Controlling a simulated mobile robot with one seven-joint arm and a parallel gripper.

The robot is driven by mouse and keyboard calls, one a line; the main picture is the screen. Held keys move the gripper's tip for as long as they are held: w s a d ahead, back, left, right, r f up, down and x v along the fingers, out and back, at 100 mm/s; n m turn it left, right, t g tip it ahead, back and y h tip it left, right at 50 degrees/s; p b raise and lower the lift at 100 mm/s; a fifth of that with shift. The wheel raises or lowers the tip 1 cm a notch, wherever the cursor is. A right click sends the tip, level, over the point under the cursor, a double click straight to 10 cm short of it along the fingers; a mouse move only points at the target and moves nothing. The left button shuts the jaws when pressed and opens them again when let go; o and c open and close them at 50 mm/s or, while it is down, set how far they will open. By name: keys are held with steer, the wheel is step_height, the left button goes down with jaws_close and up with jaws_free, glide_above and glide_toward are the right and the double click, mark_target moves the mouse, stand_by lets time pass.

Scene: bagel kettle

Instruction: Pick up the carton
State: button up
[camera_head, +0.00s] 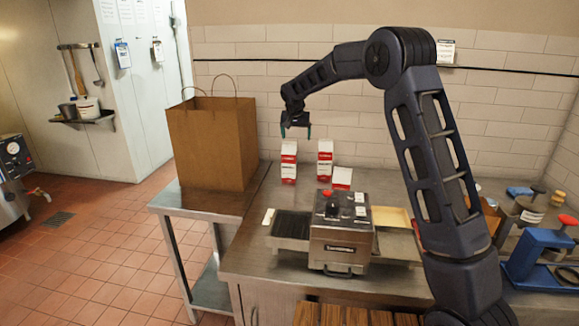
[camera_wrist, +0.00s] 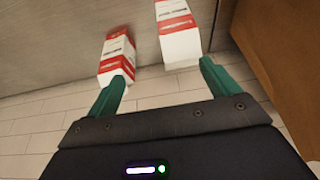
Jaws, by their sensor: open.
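Two cartons show beyond the fingertips, one at the left (camera_wrist: 117,55) and one nearer the middle (camera_wrist: 178,35). I cannot tell which carton the task means.
A large brown paper bag (camera_head: 212,143) stands left of the cartons; a brown surface (camera_wrist: 280,50) also borders the wrist view's right side. A metal appliance (camera_head: 340,235) sits in front of the cartons. The tiled wall (camera_head: 260,80) is close behind them. Blue-based equipment (camera_head: 540,255) stands far right.

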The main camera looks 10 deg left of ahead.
mark_target(290, 152)
steer(key=w+a+f, duration=0.1)
steer(key=f, duration=0.1)
steer(key=w+a+f, duration=0.1)
steer(key=f, duration=0.1)
steer(key=a+f, duration=0.1)
steer(key=f, duration=0.2)
steer(key=shift+w, duration=0.4)
steer(key=shift+w+a+x, duration=0.15)
steer(key=shift+a+x, duration=0.05)
steer(key=shift+x, duration=1.1)
steer(key=shift+w+a+x, duration=0.15)
steer(key=shift+w+x, duration=0.05)
steer(key=shift+x, duration=1.05)
steer(key=shift+r, duration=0.2)
jaws_close()
